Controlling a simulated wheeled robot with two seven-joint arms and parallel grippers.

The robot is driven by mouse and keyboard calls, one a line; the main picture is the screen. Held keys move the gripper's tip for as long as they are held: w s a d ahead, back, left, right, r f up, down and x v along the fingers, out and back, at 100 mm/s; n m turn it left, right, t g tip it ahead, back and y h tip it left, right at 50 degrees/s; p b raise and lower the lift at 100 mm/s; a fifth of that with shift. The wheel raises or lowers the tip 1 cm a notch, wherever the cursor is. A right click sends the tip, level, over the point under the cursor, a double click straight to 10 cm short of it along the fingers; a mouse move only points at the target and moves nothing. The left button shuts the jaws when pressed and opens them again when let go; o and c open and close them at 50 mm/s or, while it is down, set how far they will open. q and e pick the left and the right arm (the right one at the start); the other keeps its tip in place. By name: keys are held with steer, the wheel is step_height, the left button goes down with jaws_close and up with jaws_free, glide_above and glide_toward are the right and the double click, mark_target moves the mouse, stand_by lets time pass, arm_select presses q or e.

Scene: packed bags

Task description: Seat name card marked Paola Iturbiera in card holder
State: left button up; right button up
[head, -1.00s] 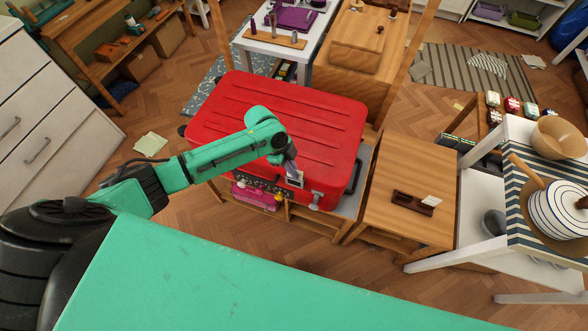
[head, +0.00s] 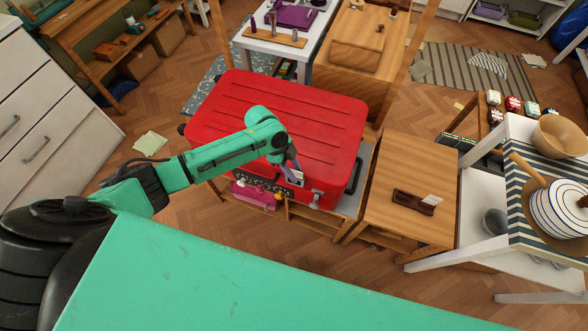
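My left gripper (head: 293,167) is at the front face of the large red case (head: 285,120), near its right end. A small pale card-like piece (head: 296,178) shows right at the fingertips. I cannot read any name on it, and cannot tell whether the fingers are closed on it or whether it sits in a holder on the case. The fingers are too small to judge their gap. My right gripper is not in view.
The wooden table (head: 395,165) right of the case is mostly clear. A pink item (head: 253,196) lies below the case front. Further right is a white table with a striped cloth, a wooden bowl (head: 560,138) and a striped pot (head: 558,208).

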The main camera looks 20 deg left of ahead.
arm_select(q)
steer(key=b+v, duration=0.1)
steer(key=v, duration=1.3)
steer(key=shift+r+b, duration=0.3)
steer(key=shift+b, duration=0.05)
